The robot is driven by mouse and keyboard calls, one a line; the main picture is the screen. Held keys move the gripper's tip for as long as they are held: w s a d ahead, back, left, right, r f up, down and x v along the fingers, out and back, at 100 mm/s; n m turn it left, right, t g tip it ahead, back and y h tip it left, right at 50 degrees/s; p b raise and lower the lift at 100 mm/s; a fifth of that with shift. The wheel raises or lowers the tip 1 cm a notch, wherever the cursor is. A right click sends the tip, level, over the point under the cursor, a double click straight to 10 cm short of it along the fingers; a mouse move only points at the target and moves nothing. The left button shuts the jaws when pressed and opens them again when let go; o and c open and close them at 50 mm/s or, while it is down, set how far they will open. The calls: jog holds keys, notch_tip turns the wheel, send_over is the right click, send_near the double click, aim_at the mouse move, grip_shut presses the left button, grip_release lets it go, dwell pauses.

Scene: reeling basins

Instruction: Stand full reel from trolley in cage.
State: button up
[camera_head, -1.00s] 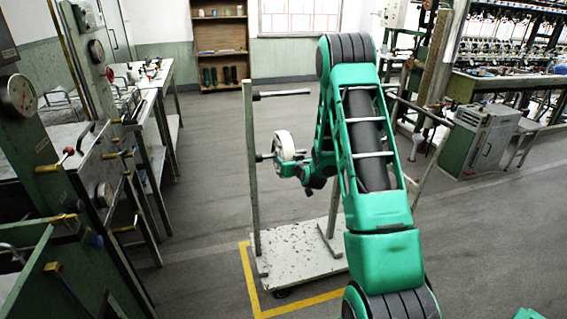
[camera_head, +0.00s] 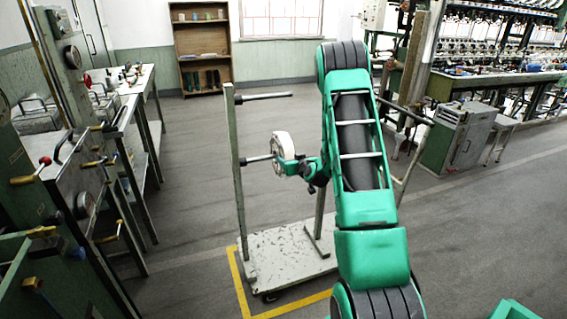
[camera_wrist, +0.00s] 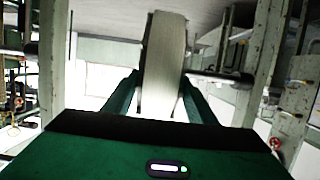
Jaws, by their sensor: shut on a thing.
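The white full reel (camera_head: 283,153) is at the trolley's lower left peg (camera_head: 257,158), with the peg's tip close to its hub. My gripper (camera_head: 290,167) is shut on the reel at its right side. In the wrist view the reel (camera_wrist: 163,68) stands upright between my two green fingers (camera_wrist: 160,98), and a dark peg shows to its right. I cannot tell whether the peg is still inside the hub. The trolley (camera_head: 285,256) has a pale speckled base and a grey-green post. No cage is clearly identifiable in these views.
An empty upper peg (camera_head: 263,97) sticks out above the reel. Green machines with levers and gauges (camera_head: 85,165) stand at the left. A grey cabinet (camera_head: 458,140) and reeling machinery stand at the right. The floor behind the trolley is clear.

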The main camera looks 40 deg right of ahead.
jog(key=shift+s+d, duration=0.2)
jog(key=shift+d, duration=0.4)
jog(key=shift+d, duration=0.1)
jog(key=s+d, duration=0.2)
jog(key=d, duration=0.5)
jog(key=shift+s+d, duration=0.15)
jog(key=shift+d, duration=0.2)
dwell(0.4)
jog(key=v, duration=2)
jog(key=shift+r, duration=0.1)
dwell(0.6)
